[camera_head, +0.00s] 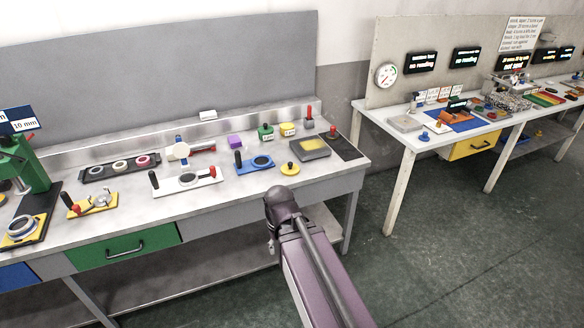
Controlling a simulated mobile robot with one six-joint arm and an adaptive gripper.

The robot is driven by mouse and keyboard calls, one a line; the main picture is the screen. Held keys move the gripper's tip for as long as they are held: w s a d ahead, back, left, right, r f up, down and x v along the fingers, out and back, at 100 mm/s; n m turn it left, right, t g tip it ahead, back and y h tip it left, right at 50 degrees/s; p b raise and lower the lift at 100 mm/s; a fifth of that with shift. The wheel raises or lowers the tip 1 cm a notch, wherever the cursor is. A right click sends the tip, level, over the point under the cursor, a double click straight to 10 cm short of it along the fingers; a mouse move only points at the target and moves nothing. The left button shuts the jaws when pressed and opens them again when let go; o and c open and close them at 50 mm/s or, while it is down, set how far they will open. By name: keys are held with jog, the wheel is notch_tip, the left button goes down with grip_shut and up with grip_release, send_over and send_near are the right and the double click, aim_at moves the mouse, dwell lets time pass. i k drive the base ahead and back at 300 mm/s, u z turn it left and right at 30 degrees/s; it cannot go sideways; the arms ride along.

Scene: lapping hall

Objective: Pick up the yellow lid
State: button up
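A round yellow lid (290,169) with a small knob on top lies on the metal workbench (225,205) near its front right part. It lies flat and apart from the things around it. My arm rises from the bottom of the picture, and its dark rounded joint shows just in front of the bench edge, below the lid. No gripper fingers show, so I cannot see their state.
Left of the lid is a blue fixture (253,163) with a ring and dark handle. Behind right is a grey tray with a yellowish plate (310,148); behind are a small yellow container (287,129) and a green one (265,132). A white table (418,141) stands right.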

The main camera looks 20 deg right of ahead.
aim_at(290, 169)
jog(key=i, duration=0.9)
jog(key=u, duration=0.05)
